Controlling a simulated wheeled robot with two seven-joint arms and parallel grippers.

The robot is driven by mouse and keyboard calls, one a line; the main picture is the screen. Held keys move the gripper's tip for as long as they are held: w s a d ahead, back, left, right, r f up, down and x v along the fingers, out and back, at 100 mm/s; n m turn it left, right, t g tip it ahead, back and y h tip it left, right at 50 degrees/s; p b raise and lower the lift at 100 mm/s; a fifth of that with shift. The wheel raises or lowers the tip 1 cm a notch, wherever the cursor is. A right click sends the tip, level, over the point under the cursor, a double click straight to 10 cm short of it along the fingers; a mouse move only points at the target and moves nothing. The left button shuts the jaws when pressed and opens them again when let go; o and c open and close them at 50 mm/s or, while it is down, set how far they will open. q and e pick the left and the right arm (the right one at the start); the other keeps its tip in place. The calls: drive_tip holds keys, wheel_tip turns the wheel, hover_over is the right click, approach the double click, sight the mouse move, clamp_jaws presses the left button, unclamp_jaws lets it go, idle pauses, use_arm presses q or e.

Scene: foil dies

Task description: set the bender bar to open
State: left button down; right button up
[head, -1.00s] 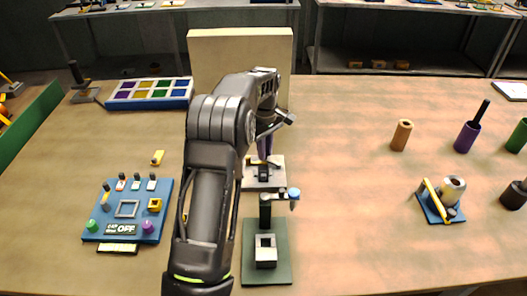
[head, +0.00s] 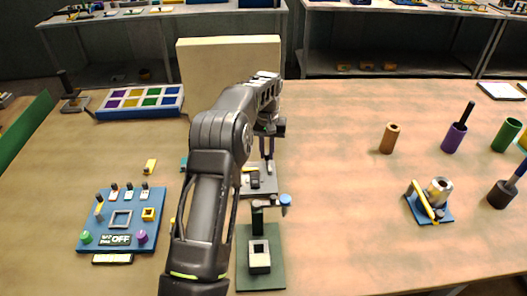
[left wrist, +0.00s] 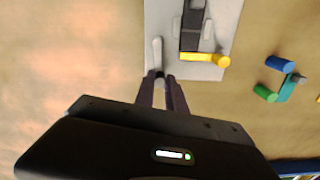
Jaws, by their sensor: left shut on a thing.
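A white plate (left wrist: 228,12) carries a dark grey device (left wrist: 193,28) with a yellow-ended lever (left wrist: 205,58) and a pale bar (left wrist: 157,50) along one side. I take the pale bar for the bender bar, though no label shows. My left gripper (left wrist: 159,76) is shut on the near end of this bar. In the head view the left gripper (head: 267,155) stands over the far side of the same white plate (head: 244,191), and my arm hides part of it. My right gripper is not in view.
A green base with a clamp-like post (head: 261,277) stands just in front of the plate. A blue panel (head: 120,240) reading OFF lies to the left. A cream block (head: 225,62) stands behind.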

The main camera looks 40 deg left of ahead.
use_arm(q)
drive_tip(key=shift+w+d+m, duration=0.2)
drive_tip(key=shift+w+m, duration=0.05)
drive_tip(key=shift+m, duration=0.55)
drive_tip(key=c, duration=1.4)
unclamp_jaws()
wheel_tip(320, 180, up, 5)
drive_tip(key=shift+r+b, duration=0.15)
drive_tip(key=shift+b, duration=0.3)
drive_tip(key=shift+r+p, duration=0.7)
drive_tip(key=shift+r, duration=0.65)
